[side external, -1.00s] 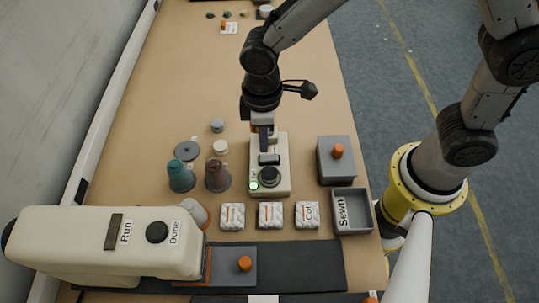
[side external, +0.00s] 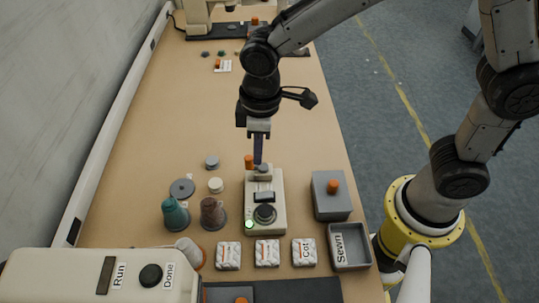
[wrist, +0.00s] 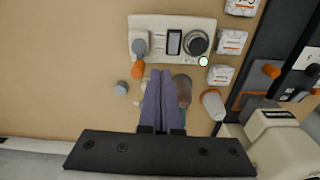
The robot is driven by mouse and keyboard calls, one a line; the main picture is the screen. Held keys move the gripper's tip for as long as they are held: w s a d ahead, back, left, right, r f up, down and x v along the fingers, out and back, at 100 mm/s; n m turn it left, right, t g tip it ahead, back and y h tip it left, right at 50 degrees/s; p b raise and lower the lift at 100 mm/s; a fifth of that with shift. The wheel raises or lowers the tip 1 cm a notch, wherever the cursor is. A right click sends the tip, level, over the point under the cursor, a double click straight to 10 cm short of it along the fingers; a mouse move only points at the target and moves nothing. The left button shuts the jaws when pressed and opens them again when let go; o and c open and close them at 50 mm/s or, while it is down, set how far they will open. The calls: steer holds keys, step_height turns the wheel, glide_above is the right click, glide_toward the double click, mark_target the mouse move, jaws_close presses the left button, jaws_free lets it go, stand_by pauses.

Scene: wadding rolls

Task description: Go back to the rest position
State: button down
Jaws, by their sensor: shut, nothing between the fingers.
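My gripper (side external: 258,150) points down, shut and empty, just beyond the far end of a beige device (side external: 279,212). The device has a grey knob at its far end, a small dark window, a round dark dial and a lit green lamp. In the wrist view my purple fingers (wrist: 161,76) are together, and the device (wrist: 150,25) lies past their tips. An orange knob (side external: 248,161) is beside the device's far end, close to the fingers; I cannot tell whether they touch. Labelled white wadding packs (side external: 267,253) stand in a row before the device.
A grey open bin marked Sewn (side external: 365,250) and a grey lidded box (side external: 331,203) are at right. Teal (side external: 175,216) and brown (side external: 212,214) cones stand left. A cream machine marked Run and Done (side external: 60,280) fills the near left. The table's far middle is clear.

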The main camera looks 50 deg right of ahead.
steer(key=s+d+r+m+t, duration=0.3)
steer(key=d+r+m+t, duration=0.1)
steer(key=d+r, duration=0.85)
steer(key=s+d+m+t, duration=0.1)
steer(key=s+d+m, duration=0.3)
steer(key=s, duration=0.8)
steer(key=shift+s+d+f, duration=0.2)
steer(key=shift+d, duration=0.75)
